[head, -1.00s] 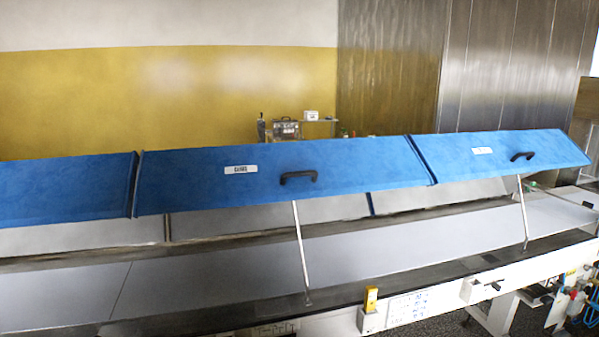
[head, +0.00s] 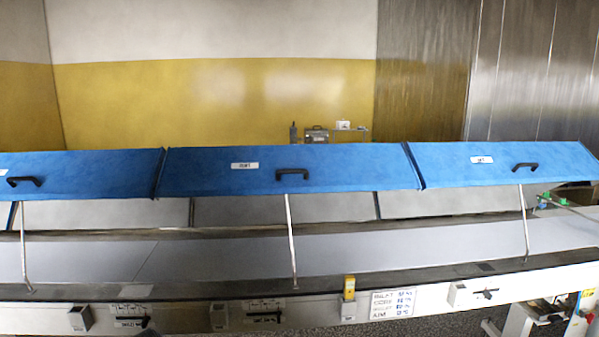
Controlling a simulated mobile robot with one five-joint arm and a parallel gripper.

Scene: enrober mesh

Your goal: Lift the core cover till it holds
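Three blue covers stand in a row along the machine, all raised above its pale bed. The middle cover (head: 350,168) has a white label (head: 245,166) and a black handle (head: 292,175). The label's letters are too small to read surely, so I cannot tell which cover is the core cover. A thin metal rod (head: 291,240) runs from the middle cover down to the bed's near edge. The left cover (head: 90,172) and right cover (head: 450,168) also have handles and rods. My gripper is not in view.
The machine's white front rail (head: 250,312) crosses the bottom, with a yellow-topped box (head: 348,290), a written sign (head: 394,303) and several black levers. Small equipment (head: 317,134) stands behind the covers. Dark floor shows at the lower right.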

